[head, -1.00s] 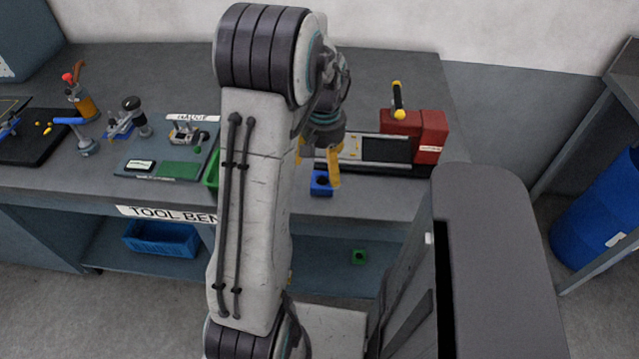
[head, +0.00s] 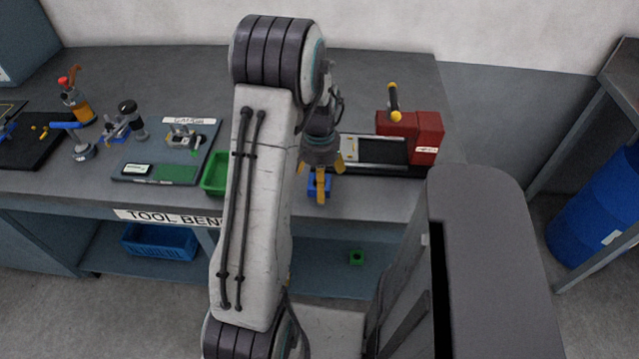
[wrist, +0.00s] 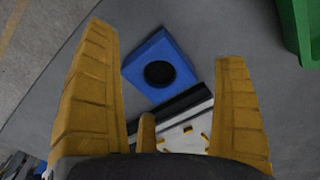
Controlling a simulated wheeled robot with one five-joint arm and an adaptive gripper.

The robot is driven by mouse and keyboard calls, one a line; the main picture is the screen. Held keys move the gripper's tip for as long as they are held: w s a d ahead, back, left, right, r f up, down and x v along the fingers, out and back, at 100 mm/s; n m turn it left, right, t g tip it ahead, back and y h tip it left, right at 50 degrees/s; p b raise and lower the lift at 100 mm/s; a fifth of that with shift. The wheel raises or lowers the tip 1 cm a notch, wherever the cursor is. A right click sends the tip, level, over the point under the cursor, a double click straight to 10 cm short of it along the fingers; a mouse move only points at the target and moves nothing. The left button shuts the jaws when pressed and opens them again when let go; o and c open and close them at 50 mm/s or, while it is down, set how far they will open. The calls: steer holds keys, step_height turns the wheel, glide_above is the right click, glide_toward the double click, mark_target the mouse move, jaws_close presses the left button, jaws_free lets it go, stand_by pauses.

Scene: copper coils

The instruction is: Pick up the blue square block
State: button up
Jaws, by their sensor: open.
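The blue square block (head: 318,187) lies on the bench top near its front edge. In the wrist view the block (wrist: 146,83) is flat, with a round dark hole in its middle, and lies turned at an angle. My gripper (head: 321,178) is open and empty, pointing down over the block. In the wrist view the block shows between the tips of my yellow fingers (wrist: 170,75), nearer the left finger. I see no contact, and the gap in height is hard to tell.
A green bin (head: 214,178) stands left of the block, partly behind my arm. A black and silver device with a red box (head: 426,140) stands behind and right of it. A small green block (head: 356,257) lies on the lower shelf.

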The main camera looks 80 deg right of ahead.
steer(key=shift+f, duration=0.85)
steer(key=c, duration=1.3)
steer(key=shift+r, duration=0.1)
